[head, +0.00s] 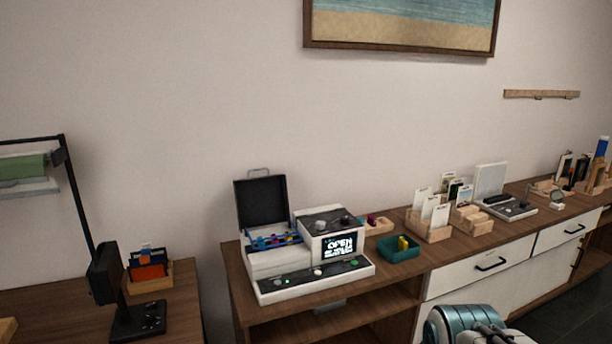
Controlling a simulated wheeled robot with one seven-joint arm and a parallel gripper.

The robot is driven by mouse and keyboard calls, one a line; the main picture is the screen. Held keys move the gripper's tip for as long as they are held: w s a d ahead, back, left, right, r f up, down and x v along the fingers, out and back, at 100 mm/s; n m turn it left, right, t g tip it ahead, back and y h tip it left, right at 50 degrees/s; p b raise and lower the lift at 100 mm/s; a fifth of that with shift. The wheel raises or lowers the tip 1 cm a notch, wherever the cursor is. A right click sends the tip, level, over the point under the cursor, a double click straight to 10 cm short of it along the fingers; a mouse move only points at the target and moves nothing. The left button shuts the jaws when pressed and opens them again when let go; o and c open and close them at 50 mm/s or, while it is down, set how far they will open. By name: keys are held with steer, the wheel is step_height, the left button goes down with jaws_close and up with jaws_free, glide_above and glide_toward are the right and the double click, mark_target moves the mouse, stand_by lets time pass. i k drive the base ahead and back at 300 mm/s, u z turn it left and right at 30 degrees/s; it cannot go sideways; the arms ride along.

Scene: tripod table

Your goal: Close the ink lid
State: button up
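A white machine (280,262) stands on the wooden cabinet to the left of the picture's middle. Its black ink lid (262,201) is raised nearly upright at the back left, with a thin metal handle (258,172) on its top edge. Below the lid, the open compartment (273,241) shows blue and dark parts with a little red. Part of my arm, teal and white, shows at the bottom right, apart from the machine. My gripper's fingers are not visible.
The wooden cabinet top (455,249) carries a green tray (400,250), a wooden card holder (428,230) and other items right of the machine. A lamp (104,272) and an orange-filled box (150,276) stand on a separate left table. A gap separates the tables.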

mark_target(262, 201)
steer(key=z, duration=0.3)
steer(key=i, duration=0.7)
steer(key=u, duration=1.05)
